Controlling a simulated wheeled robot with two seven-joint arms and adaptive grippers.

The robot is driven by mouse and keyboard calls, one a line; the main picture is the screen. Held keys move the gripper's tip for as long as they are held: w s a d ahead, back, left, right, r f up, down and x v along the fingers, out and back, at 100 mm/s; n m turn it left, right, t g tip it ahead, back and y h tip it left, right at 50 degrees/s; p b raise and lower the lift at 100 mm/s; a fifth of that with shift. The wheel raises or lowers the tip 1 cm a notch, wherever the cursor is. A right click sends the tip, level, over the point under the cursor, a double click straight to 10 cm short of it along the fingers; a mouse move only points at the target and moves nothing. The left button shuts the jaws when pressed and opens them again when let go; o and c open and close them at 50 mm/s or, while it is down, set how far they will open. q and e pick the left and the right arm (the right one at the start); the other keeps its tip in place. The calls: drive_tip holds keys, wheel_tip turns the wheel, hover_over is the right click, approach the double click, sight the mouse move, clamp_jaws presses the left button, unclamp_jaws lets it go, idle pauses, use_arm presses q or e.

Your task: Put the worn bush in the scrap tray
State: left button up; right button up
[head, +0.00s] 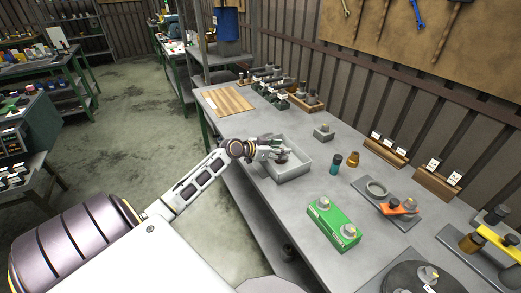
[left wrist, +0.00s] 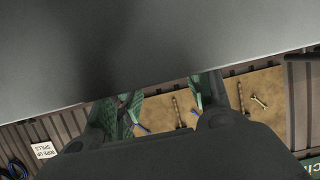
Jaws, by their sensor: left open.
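A grey open tray (head: 294,173), which I take for the scrap tray, stands near the left edge of the workbench. My left gripper (head: 272,149) reaches in from the left over this tray, fingers open. A small dark reddish-brown piece (head: 283,157) shows in the tray by the fingertips; it may be the worn bush, but it is too small and partly covered to be sure. In the left wrist view the two green-padded fingers (left wrist: 165,104) stand apart with nothing seen between them. A plain grey surface fills the top of that view. My right gripper is not in view.
Right of the tray stand a teal-and-dark cylinder (head: 336,163) and a brown cylinder (head: 353,159). A green box (head: 334,224) with grey fittings lies nearer me. A grey block (head: 323,132) and a wooden board (head: 228,101) sit farther back. Bare bench lies around the tray.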

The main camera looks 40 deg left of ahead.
use_arm(q)
drive_tip(key=shift+v, duration=3.1)
drive_tip(key=v, duration=0.5)
drive_tip(key=shift+b, duration=0.3)
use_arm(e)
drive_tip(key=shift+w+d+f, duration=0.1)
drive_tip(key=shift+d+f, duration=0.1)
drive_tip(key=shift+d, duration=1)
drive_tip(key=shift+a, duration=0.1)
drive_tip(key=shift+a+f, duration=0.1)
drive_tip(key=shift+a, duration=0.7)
use_arm(q)
drive_tip(key=shift+s+a, duration=0.1)
drive_tip(key=shift+s, duration=0.05)
